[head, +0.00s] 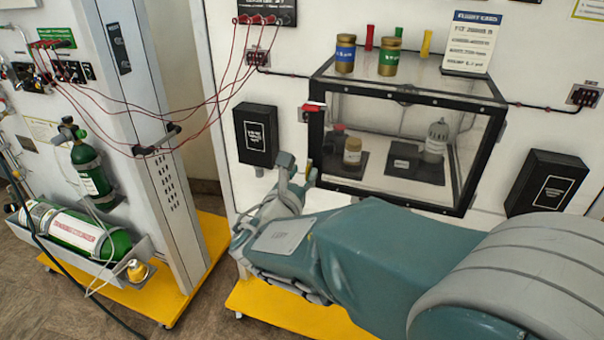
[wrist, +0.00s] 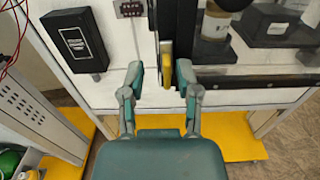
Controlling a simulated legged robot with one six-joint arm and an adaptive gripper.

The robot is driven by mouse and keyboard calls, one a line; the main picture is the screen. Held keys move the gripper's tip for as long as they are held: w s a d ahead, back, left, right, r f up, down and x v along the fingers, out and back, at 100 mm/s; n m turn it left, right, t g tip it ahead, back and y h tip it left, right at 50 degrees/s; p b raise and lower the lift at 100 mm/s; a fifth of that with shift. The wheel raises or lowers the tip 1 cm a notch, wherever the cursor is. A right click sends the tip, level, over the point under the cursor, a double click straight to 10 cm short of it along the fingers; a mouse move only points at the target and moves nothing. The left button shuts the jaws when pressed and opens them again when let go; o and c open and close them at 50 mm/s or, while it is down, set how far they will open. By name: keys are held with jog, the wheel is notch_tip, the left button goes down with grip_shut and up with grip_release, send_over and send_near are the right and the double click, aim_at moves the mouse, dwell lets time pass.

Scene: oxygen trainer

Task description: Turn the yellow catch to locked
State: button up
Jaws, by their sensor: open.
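The yellow catch (wrist: 167,63) hangs upright at the lower left corner of the clear, black-framed box, just left of its frame. My gripper (wrist: 160,75) is open, with one finger on each side of the catch in the wrist view. The catch looks closer to the right finger; I cannot tell whether they touch. In the head view my gripper (head: 297,170) is in front of the box's lower left corner. My arm hides part of the panel below.
The clear box (head: 465,190) holds jars and dark blocks. Black boxes (head: 257,134) (head: 546,183) are on the panel either side. Canisters (head: 345,55) and a sign (head: 472,43) stand on top. Red cables and green cylinders (head: 92,175) are at left.

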grip_shut()
jog(key=shift+d+r, duration=0.1)
jog(key=shift+d, duration=0.3)
jog(key=shift+a, duration=0.1)
